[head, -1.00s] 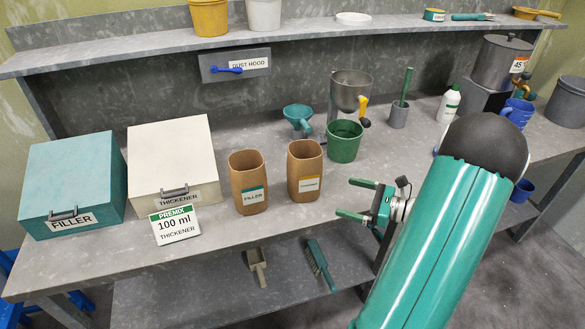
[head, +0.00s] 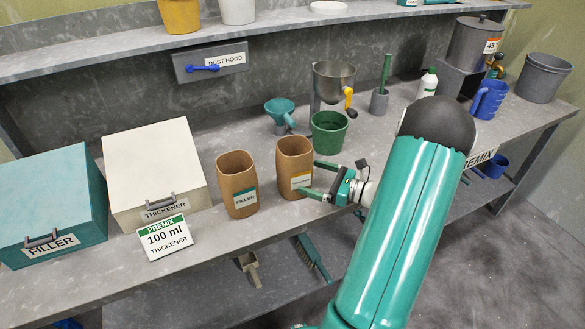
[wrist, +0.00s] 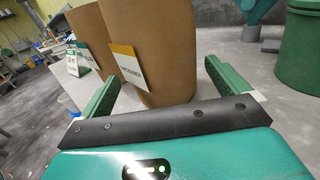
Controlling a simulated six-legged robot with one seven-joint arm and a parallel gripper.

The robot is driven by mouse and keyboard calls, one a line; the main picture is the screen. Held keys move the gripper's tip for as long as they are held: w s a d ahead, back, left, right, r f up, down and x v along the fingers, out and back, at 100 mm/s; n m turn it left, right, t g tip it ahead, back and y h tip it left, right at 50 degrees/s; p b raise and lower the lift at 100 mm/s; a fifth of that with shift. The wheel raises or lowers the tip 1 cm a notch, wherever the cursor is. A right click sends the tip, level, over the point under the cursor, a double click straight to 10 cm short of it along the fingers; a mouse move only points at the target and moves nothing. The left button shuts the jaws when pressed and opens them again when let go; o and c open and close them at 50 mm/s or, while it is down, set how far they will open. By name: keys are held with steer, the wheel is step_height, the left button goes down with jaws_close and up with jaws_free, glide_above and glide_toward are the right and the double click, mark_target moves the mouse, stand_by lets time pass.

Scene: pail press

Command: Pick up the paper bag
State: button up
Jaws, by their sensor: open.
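Two brown open-topped paper bags stand upright on the grey bench. One has an orange-striped label (head: 293,160), its small text hard to read; the other, to its left, has a green label reading FILLER (head: 236,172). My gripper (head: 309,178) is open and empty, low at the right side of the orange-labelled bag. In the wrist view this bag (wrist: 160,35) stands straight ahead between the lines of the two green fingers (wrist: 160,75). Whether the fingers touch it I cannot tell. The FILLER bag (wrist: 90,35) shows behind it on the left.
A green pail (head: 328,138) and a teal funnel (head: 280,112) stand behind the orange-labelled bag. A white THICKENER box (head: 150,165), a teal FILLER box (head: 50,200) and a PREMIX 100 ml card (head: 165,237) are to the left. The bench front edge runs below.

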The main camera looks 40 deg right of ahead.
mark_target(296, 172)
steer(key=shift+x, duration=3.15)
steer(key=shift+a+r, duration=0.1)
steer(key=shift+r, duration=0.05)
steer(key=c, duration=0.9)
